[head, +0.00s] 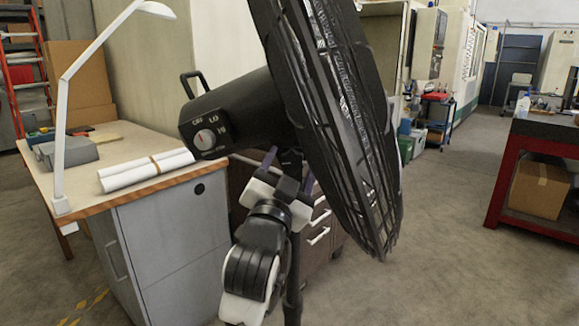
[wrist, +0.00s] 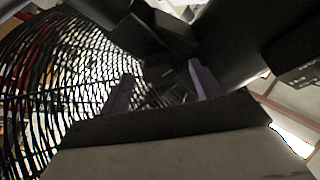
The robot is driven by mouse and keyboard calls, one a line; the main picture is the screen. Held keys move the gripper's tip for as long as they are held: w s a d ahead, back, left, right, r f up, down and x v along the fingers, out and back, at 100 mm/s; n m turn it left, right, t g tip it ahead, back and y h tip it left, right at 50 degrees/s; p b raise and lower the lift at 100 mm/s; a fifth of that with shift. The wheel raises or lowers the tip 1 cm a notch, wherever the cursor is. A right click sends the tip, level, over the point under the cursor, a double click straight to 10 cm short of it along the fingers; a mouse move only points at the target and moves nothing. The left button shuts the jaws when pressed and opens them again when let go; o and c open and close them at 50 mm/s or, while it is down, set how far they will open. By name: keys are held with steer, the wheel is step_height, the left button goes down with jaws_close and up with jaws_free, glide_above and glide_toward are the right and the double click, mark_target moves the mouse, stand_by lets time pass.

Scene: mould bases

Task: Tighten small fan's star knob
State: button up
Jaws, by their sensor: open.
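A black fan with a large wire cage (head: 335,120) tilts in the head view. Its motor housing (head: 245,105) carries a control dial (head: 205,138) on its rear. My gripper (head: 289,168) is just below the housing, behind the cage, with its two purple fingers apart. The wrist view shows my gripper (wrist: 163,88) open, fingers on either side of dark parts near the fan's pivot. A star knob cannot be made out clearly among these dark parts, and contact cannot be told. The cage (wrist: 60,80) fills the wrist view's left side.
A desk (head: 130,175) with white paper rolls (head: 145,172) and a white lamp (head: 62,130) stands at left. The fan's black pole (head: 293,290) runs down beside my arm. A red-framed bench (head: 520,150) stands at right; the floor between is open.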

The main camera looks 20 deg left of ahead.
steer(key=shift+c, duration=0.3)
steer(key=c, duration=0.9)
steer(key=shift+c, duration=0.2)
steer(key=shift+m+b, duration=0.3)
steer(key=shift+m, duration=0.1)
steer(key=m+h+b, duration=0.1)
steer(key=m, duration=0.1)
steer(key=m+g+h+b, duration=0.1)
steer(key=m, duration=0.1)
steer(key=shift+a+m+b, duration=0.1)
steer(key=shift+m+b, duration=0.25)
steer(key=shift+m, duration=0.05)
steer(key=m, duration=0.2)
steer(key=m+g+h+b, duration=0.1)
steer(key=m, duration=0.2)
steer(key=shift+a+r+g+h+b, duration=0.1)
steer(key=shift+r+g+h+b, duration=0.1)
steer(key=shift+g+h+b, duration=0.1)
steer(key=m, duration=0.1)
steer(key=m+g, duration=0.1)
steer(key=m, duration=0.2)
steer(key=shift+r+g, duration=0.25)
steer(key=shift+g, duration=0.15)
steer(key=shift+m+g, duration=0.7)
steer(key=shift+m, duration=1.1)
